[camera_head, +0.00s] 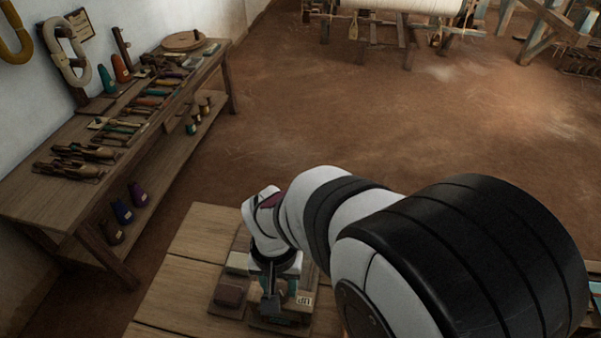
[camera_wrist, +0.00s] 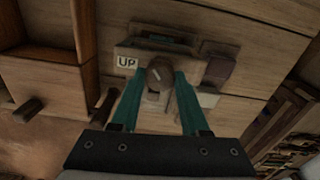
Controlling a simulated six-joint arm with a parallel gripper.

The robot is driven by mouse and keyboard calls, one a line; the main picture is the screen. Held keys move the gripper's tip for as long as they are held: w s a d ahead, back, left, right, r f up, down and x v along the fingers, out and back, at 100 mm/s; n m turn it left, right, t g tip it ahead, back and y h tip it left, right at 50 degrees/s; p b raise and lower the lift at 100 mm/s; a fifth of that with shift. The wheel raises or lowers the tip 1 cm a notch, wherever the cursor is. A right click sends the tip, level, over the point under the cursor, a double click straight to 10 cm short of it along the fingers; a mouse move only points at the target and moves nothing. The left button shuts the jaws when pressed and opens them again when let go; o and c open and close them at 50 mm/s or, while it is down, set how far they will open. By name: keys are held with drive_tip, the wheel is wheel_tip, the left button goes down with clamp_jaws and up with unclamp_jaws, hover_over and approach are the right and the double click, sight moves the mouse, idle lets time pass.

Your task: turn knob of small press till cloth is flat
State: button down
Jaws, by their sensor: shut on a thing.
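The small press (camera_head: 262,321) stands on the wooden table in front of me, mostly covered by my arm. In the wrist view its round brown knob (camera_wrist: 158,72) sits between the two teal fingers of my gripper (camera_wrist: 160,78). My gripper is shut on the knob, one finger at each side; it also shows from above in the head view (camera_head: 272,296). A white "UP" label (camera_wrist: 127,62) is beside the knob.
A reddish-brown block (camera_head: 230,294) and a pale block (camera_head: 239,262) lie close to the press. The table's left part (camera_head: 200,235) is clear. A long bench (camera_head: 40,198) with tools and thread cones stands at the left wall. Looms stand far back.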

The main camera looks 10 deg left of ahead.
drive_tip(key=shift+m, duration=0.5)
drive_tip(key=shift+c, duration=2)
unclamp_jaws()
drive_tip(key=shift+r, duration=0.15)
